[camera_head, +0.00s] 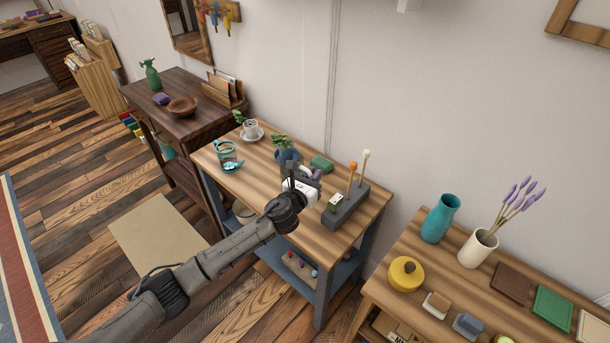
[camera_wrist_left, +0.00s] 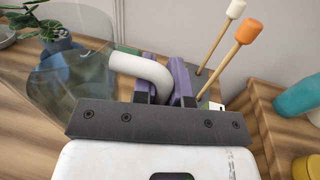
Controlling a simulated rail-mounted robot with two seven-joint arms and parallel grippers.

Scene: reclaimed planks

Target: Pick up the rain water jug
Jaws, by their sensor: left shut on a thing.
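The rain water jug (camera_wrist_left: 92,82) is clear, with a thick white curved handle (camera_wrist_left: 140,68). In the left wrist view it is at the left, partly hidden behind the gripper's dark bar. My left gripper (camera_wrist_left: 168,82) has its purple-padded fingers closed around the handle. In the head view this gripper (camera_head: 314,174) is over the middle of the wooden table, and its white body hides most of the jug. I cannot tell whether the jug's base touches the tabletop. My right gripper is in neither view.
A blue pot with a plant (camera_head: 287,155) stands just behind the jug. A dark block (camera_head: 346,208) holding sticks with orange and white tips is close on the right.

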